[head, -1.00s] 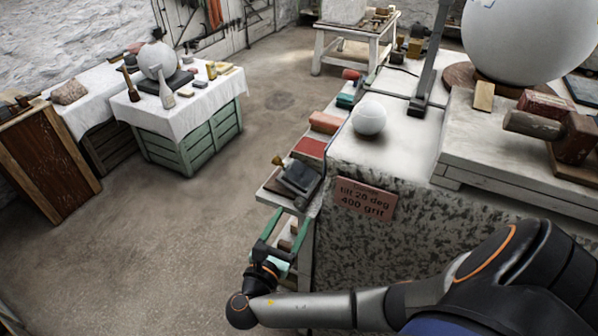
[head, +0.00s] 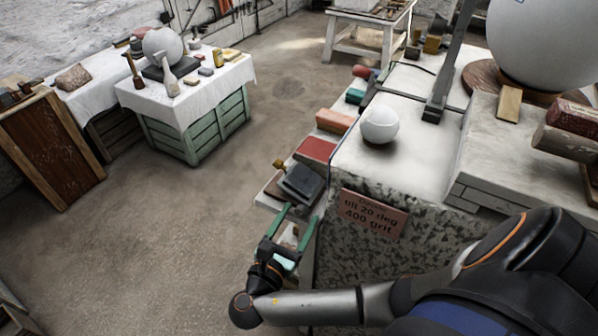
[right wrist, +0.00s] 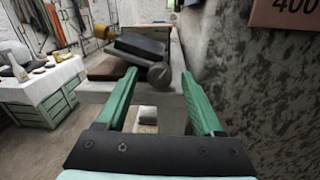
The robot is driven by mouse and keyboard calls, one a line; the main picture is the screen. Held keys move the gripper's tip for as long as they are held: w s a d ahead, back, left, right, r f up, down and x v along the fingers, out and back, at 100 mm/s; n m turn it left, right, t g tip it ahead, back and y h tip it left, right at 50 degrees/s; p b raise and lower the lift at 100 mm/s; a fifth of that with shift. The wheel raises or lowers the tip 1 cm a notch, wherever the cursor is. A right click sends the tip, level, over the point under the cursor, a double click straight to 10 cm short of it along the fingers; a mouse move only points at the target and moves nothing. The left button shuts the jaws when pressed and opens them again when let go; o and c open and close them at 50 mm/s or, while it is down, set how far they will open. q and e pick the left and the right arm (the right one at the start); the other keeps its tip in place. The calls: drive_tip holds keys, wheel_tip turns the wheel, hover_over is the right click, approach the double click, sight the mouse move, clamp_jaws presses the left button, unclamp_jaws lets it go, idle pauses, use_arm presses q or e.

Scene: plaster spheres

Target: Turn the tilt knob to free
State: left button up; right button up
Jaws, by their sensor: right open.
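A dark grey box-like device (head: 300,183) sits tilted on the narrow shelf beside the stone block, with a brass knob (head: 279,163) at its far left. In the right wrist view a round grey knob (right wrist: 160,77) shows at the device's near side, and the brass knob (right wrist: 102,31) shows behind on the left. Which one is the tilt knob I cannot tell for sure. My right gripper (head: 301,212), with green fingers, is open and empty just in front of the device. In the right wrist view the grey knob appears between its fingertips (right wrist: 159,78). My left gripper is not in view.
A copper sign (head: 373,213) reading tilt 20 deg, 400 grit is on the stone block's face, right of my gripper. A small white sphere (head: 380,125) stands on the block. Coloured blocks, including a red one (head: 315,149), line the shelf. The floor to the left is clear.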

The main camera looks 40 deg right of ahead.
drive_tip(key=shift+c, duration=0.2)
clamp_jaws()
idle(0.5)
